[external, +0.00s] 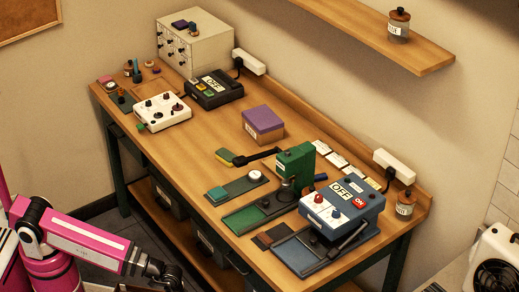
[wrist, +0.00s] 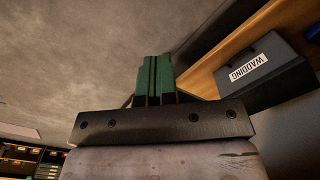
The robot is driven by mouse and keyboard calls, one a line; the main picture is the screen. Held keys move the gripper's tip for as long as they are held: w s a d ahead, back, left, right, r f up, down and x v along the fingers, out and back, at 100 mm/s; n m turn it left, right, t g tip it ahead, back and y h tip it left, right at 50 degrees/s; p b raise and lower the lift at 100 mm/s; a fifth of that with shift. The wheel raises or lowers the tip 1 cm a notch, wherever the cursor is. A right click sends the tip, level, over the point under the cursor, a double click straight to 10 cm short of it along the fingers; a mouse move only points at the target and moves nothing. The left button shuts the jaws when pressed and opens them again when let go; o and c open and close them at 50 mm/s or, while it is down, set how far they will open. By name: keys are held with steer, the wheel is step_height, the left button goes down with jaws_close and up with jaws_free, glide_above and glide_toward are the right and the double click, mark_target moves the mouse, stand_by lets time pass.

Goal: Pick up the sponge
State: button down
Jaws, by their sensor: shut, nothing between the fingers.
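In the external view my pink arm is low at the bottom left, in front of the table and well away from the block. The sponge does not show in the wrist view.
The table (external: 190,150) holds a purple-topped box (external: 263,124), a green device (external: 295,165), a blue OFF/ON machine (external: 342,208) and a white knobbed box (external: 162,112). A dark bin labelled WADDING (wrist: 262,72) is near my gripper. Bare wood lies left of the block.

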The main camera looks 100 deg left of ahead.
steer(key=shift+c, duration=1.8)
jaws_free()
